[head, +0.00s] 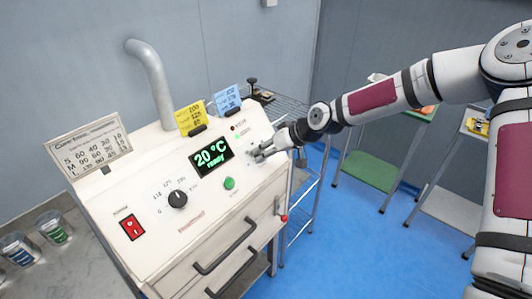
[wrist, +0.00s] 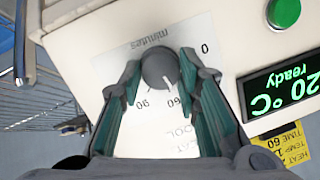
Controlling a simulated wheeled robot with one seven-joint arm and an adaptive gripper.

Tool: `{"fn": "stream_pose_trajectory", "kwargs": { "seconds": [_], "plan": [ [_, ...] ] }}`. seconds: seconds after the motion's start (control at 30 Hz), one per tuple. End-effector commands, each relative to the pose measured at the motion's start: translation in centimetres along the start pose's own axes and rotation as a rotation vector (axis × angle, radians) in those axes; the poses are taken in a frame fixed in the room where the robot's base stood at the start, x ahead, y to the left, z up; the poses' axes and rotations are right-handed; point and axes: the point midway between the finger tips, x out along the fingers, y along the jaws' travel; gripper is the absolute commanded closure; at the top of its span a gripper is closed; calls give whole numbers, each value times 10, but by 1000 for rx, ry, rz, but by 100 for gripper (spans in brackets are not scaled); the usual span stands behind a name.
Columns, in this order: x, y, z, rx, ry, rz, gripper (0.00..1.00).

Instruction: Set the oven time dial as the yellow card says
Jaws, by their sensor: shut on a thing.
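The time dial (wrist: 159,67) is a dark round knob on a white plate marked "minutes", upside down in the wrist view. Its white pointer line points toward the "60" mark. My gripper (wrist: 160,75) is shut on the dial, one finger on each side. In the head view my gripper (head: 262,154) is at the right of the oven panel and hides the dial. The yellow card (head: 190,118) stands on top of the oven; its part in the wrist view (wrist: 284,146) reads "TIME 60".
The display (head: 211,157) reads 20 °C, ready. A green button (head: 229,183), a second black dial (head: 177,199) and a red switch (head: 131,227) are on the panel. A blue card (head: 227,99) stands beside the yellow one. A wire shelf (head: 300,205) stands right of the oven.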

Motion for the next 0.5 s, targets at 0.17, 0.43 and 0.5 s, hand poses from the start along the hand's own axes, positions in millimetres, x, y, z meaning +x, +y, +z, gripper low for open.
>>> {"fn": "stream_pose_trajectory", "kwargs": {
  "seconds": [0.17,0.43,0.5],
  "plan": [
    [0,1,1,108,5,-22,98],
    [0,1,2,197,10,-40,98],
    [1,1,2,207,10,-42,98]
  ]
}}
